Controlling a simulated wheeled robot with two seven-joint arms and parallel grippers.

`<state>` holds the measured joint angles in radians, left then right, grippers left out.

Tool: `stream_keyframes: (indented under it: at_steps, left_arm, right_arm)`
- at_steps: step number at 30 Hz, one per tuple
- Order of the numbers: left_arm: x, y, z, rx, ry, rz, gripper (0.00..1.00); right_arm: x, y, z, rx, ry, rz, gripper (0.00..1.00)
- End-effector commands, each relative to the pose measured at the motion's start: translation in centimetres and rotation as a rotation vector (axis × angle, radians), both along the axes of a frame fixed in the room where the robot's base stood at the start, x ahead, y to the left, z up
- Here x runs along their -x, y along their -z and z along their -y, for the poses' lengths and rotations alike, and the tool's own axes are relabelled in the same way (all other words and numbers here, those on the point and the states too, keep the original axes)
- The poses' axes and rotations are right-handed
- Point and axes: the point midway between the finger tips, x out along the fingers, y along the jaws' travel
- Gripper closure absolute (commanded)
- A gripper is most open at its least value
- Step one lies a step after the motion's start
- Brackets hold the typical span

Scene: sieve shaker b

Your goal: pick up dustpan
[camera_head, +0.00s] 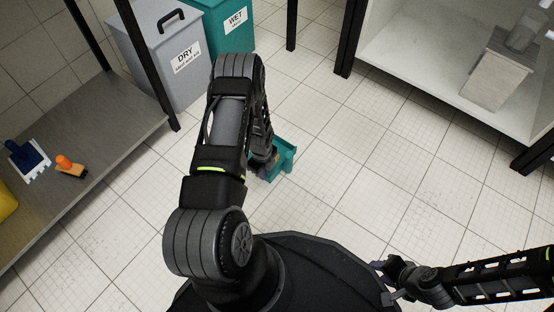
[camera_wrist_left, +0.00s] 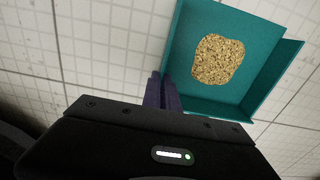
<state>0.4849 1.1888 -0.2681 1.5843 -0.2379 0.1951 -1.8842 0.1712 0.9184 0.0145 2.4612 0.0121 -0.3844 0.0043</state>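The teal dustpan (camera_head: 287,157) shows at the end of my left arm, in front of the bins and over the floor; the arm covers part of it. In the left wrist view the dustpan (camera_wrist_left: 262,92) is seen from above, with a patch of tan grains (camera_wrist_left: 217,60) in it. The fingers of my left gripper (camera_wrist_left: 162,90) are close together at its left edge and look shut on it; the exact contact is hidden. I cannot tell whether the dustpan touches the floor. My right gripper (camera_head: 385,281) is at the lower right, empty, with its fingers apart.
A grey DRY bin (camera_head: 165,75) and a teal WET bin (camera_head: 222,30) stand at the back. A metal shelf (camera_head: 110,130) on the left holds a blue brush (camera_head: 28,158) and an orange-handled brush (camera_head: 68,166). A white shelf (camera_head: 420,65) is at right. The middle floor is clear.

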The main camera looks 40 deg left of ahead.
Motion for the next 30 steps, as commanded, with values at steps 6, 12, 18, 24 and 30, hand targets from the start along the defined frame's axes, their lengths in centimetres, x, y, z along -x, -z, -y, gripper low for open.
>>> stream_keyframes:
  at_steps: [6, 12, 18, 24, 30]
  left_arm:
    - [0.0, 0.0, 0.0, 0.0, 0.0, 0.001, 1.0]
    - [-0.1, -0.8, 0.0, 0.0, 0.0, 0.001, 1.0]
    - [-0.1, -3.9, 0.0, 0.0, 0.0, 0.002, 1.0]
    - [-0.1, -7.9, 0.0, 0.0, 0.0, 0.003, 1.0]
    - [0.0, -10.0, 0.0, 0.0, 0.001, 0.001, 1.0]
  right_arm:
    - [0.0, 0.0, 0.0, 0.0, 0.0, 0.0, 0.64]
    - [0.0, -0.4, 0.0, 0.0, 0.0, 0.0, 0.64]
    - [0.3, -1.9, -0.1, 0.003, -0.002, -0.002, 0.64]
    - [0.6, -3.6, -0.1, 0.006, -0.005, -0.005, 0.64]
    - [0.8, -4.4, -0.1, 0.005, -0.007, -0.009, 0.64]
